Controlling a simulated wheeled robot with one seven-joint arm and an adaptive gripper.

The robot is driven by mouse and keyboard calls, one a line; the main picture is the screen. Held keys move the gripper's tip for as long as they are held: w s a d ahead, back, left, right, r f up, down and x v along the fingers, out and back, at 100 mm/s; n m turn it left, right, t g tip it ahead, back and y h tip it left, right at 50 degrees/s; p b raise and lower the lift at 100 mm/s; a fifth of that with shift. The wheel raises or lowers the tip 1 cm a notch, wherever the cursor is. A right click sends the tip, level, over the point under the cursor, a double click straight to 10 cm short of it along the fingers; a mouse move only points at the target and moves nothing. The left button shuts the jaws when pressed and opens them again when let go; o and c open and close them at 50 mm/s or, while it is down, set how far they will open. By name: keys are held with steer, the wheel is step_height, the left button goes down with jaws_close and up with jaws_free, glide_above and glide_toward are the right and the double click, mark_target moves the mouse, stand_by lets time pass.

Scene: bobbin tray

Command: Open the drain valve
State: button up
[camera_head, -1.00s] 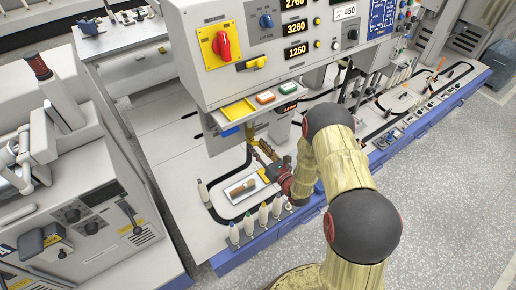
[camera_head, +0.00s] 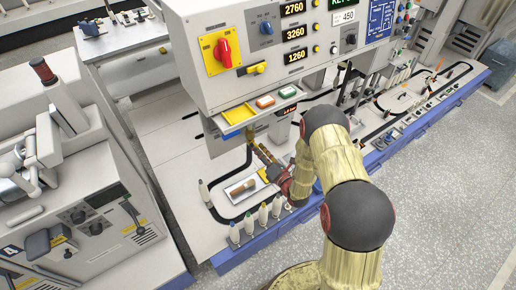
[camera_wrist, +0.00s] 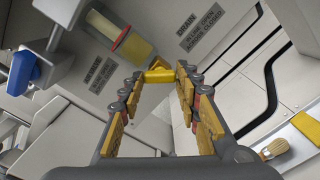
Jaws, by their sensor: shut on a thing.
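The drain valve's yellow handle (camera_wrist: 158,76) shows in the wrist view between the tips of my gripper (camera_wrist: 155,74). The fingers are closed on it from both sides, with a gap between them nearer the palm. The tips hide part of the handle, so I cannot tell whether it lies in line or across. A "DRAIN" label (camera_wrist: 187,22) and an in-line-open, across-closed label (camera_wrist: 204,31) are on the panel behind. In the head view my gripper (camera_head: 256,148) is under the grey cabinet, and the handle is too small to make out.
The grey cabinet (camera_head: 215,82) overhangs the gripper. A tray with a brush (camera_head: 241,187) and several white bottles (camera_head: 263,214) are on the bench near my arm.

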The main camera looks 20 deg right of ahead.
steer(key=shift+m+p, duration=1.35)
steer(key=shift+m, duration=2.85)
steer(key=o, duration=1.2)
steer(key=shift+c, duration=0.2)
steer(key=v, duration=1.2)
